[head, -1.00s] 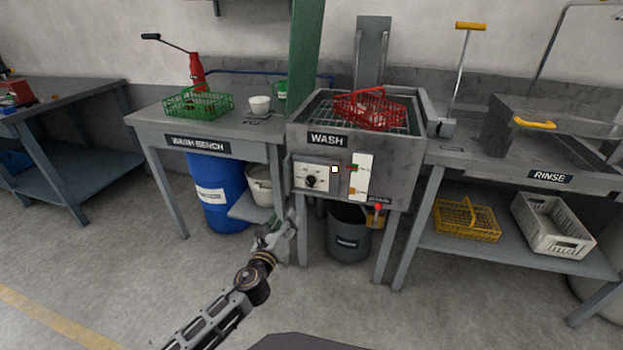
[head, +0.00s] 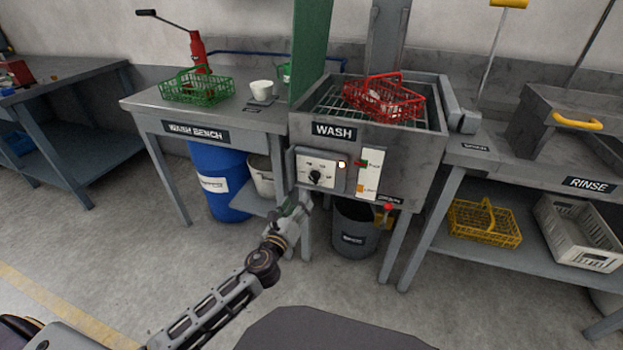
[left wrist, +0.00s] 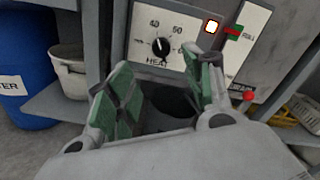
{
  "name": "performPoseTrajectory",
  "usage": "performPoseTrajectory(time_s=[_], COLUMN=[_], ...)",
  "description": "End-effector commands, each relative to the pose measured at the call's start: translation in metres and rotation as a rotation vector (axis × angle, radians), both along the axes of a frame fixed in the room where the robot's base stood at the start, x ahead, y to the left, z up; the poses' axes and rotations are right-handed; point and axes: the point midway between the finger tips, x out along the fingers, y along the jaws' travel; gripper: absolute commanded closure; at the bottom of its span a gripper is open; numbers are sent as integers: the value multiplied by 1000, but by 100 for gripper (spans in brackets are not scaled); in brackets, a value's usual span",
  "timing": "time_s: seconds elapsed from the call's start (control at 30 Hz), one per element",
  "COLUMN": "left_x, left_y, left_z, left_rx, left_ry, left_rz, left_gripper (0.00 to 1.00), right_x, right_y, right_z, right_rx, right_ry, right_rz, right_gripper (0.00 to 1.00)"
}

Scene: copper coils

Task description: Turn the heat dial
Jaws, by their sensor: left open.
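The heat dial (head: 315,177) is a black knob on a white panel at the front of the grey wash tank (head: 300,134). In the left wrist view the dial (left wrist: 160,46) shows above the word HEAT, with numbers around it. My left gripper (head: 297,208) is below and a little left of the panel, apart from the dial. In the left wrist view its green-padded fingers (left wrist: 160,92) are spread and empty, with the dial beyond them. My right gripper is not in view.
A red basket (head: 384,98) sits in the tank. A level gauge (head: 369,173) and a red-knobbed valve (head: 388,207) are right of the dial. A grey bucket (head: 354,240) stands under the tank, and a blue drum (head: 217,180) is under the wash bench.

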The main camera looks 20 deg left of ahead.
Motion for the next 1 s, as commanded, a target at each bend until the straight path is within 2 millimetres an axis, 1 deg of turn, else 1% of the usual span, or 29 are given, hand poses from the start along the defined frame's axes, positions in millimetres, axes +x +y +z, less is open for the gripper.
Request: performPoseTrajectory(time_s=[0.27, 0.47, 0.87, 1.0], left_x=[2, 9, 36, 47], left_y=[0, 0, -1, -1], left_z=[0, 0, 0, 0], left_rx=[0, 1, 1, 0], left_ry=[0, -2, -1, -1], left_rz=[0, 0, 0, 0], left_gripper=[48, 48, 48, 48], right_x=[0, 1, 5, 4], right_y=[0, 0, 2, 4], right_z=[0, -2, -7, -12], right_rx=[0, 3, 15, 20], right_ry=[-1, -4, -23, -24], right_rz=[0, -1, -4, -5], right_gripper=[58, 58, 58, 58])
